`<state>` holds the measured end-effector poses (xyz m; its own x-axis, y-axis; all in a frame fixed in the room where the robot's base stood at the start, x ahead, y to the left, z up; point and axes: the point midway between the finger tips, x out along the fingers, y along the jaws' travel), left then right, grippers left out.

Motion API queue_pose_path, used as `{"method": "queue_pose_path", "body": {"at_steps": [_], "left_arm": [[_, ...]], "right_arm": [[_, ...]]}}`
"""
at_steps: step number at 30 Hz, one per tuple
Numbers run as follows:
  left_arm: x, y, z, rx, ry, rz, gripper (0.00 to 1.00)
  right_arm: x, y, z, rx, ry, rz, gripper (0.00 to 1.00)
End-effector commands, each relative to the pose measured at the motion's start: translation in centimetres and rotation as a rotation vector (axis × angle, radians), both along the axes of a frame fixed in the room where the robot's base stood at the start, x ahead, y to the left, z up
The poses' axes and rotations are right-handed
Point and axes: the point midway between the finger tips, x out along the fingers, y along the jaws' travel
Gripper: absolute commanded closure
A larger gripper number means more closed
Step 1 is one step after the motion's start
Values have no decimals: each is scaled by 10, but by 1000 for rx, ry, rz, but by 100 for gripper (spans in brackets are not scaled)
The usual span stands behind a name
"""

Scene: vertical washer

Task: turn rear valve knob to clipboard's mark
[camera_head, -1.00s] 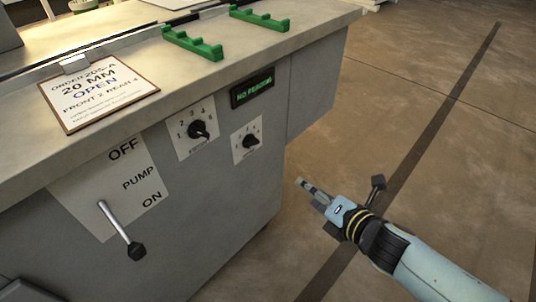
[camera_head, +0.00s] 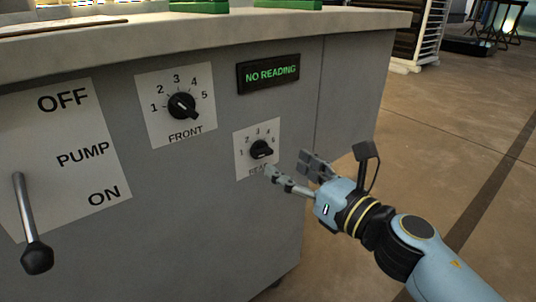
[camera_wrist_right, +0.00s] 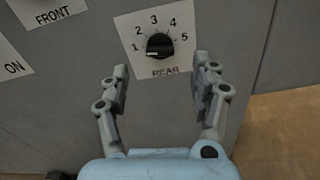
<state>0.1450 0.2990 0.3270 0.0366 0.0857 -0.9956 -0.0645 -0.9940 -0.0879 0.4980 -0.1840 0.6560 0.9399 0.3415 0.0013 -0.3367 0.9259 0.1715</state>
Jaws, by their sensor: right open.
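The rear valve knob (camera_head: 261,149) is black, on a white dial plate numbered 1 to 5 on the grey cabinet front. In the right wrist view the knob (camera_wrist_right: 160,45) has a white line at its lower left, on the side of 1. My right gripper (camera_head: 288,165) is open, just right of and below the dial. In the wrist view its fingers (camera_wrist_right: 161,68) stand apart below the knob, not around it. The clipboard (camera_head: 60,28) shows only edge-on; its text is unreadable now but read "FRONT 2 REAR 4" earlier. My left gripper is out of view.
The front knob (camera_head: 182,106) and a green "NO READING" display (camera_head: 268,73) are close by. The pump lever (camera_head: 28,225) hangs at the left. The countertop edge (camera_head: 230,22) overhangs above. Open floor (camera_head: 440,150) lies to the right.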

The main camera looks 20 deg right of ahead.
Motion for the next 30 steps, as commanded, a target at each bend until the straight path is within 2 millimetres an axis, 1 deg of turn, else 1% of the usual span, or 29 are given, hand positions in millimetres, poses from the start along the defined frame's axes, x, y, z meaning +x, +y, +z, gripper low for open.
{"method": "queue_pose_path", "body": {"at_steps": [1, 3, 9, 12, 15, 22, 23, 30], "left_arm": [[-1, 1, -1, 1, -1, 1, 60], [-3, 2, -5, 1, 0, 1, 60], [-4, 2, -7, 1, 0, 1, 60], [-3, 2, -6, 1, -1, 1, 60], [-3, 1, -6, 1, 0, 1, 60], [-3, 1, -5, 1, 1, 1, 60], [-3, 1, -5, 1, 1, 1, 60], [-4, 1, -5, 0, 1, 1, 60]], "right_arm": [[11, 4, 3, 2, -3, -2, 37], [25, 9, 2, 2, -2, -1, 37], [55, 20, 0, 2, 0, 0, 37], [63, 23, -1, 2, 1, 0, 37], [67, 25, -1, 2, 2, 0, 37], [68, 25, -1, 1, 3, 0, 37], [68, 25, -1, 1, 3, 0, 38], [67, 25, -1, 2, 2, 0, 69]]}}
